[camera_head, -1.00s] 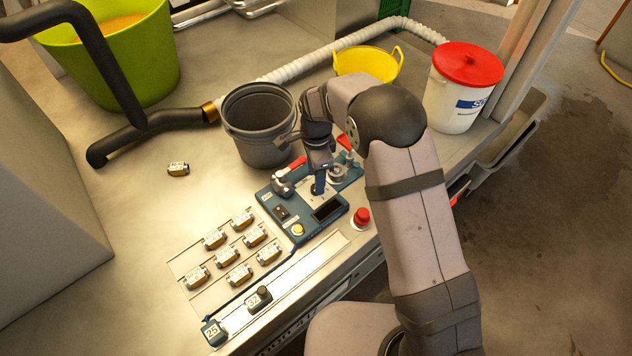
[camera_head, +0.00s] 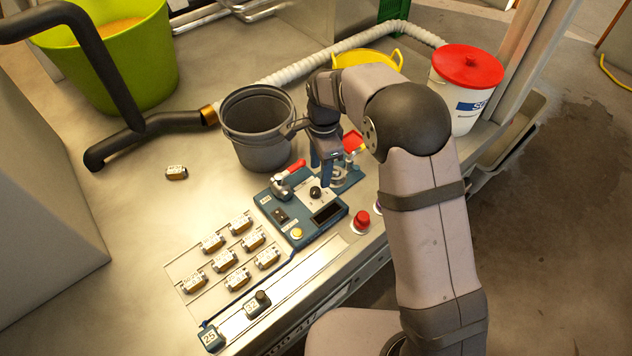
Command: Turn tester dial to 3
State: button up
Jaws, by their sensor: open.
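The blue tester (camera_head: 288,232) sits on the metal bench below my gripper. Its black round dial (camera_head: 315,192) stands on a light plate and is now in plain view; its pointer and numbers are too small to read. The tester also carries a yellow button (camera_head: 297,233), a dark switch (camera_head: 281,215) and a dark display window (camera_head: 326,213). My gripper (camera_head: 323,172) points down with its blue fingers open, just above and behind the dial in the picture. It appears empty and apart from the dial.
A red-handled clamp (camera_head: 290,172) stands just left of the gripper. A grey bucket (camera_head: 257,135) is behind it. A red button (camera_head: 361,220) is at right. Several small modules (camera_head: 240,225) lie on rails at front left. Open bench lies further left.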

aim_at(316, 190)
jog(key=n, duration=0.3)
jog(key=shift+s+a, duration=0.15)
jog(key=n, duration=0.4)
jog(key=shift+s+a+f, duration=0.1)
jog(key=n, duration=0.6)
jog(key=shift+a+f+p, duration=0.15)
jog(key=shift+f+p, duration=0.2)
jog(key=shift+f, duration=1.5)
jog(key=shift+a+f+p, duration=0.15)
jog(key=shift+f+p, duration=0.15)
jog(key=shift+f, duration=1.55)
jog(key=c, duration=1)
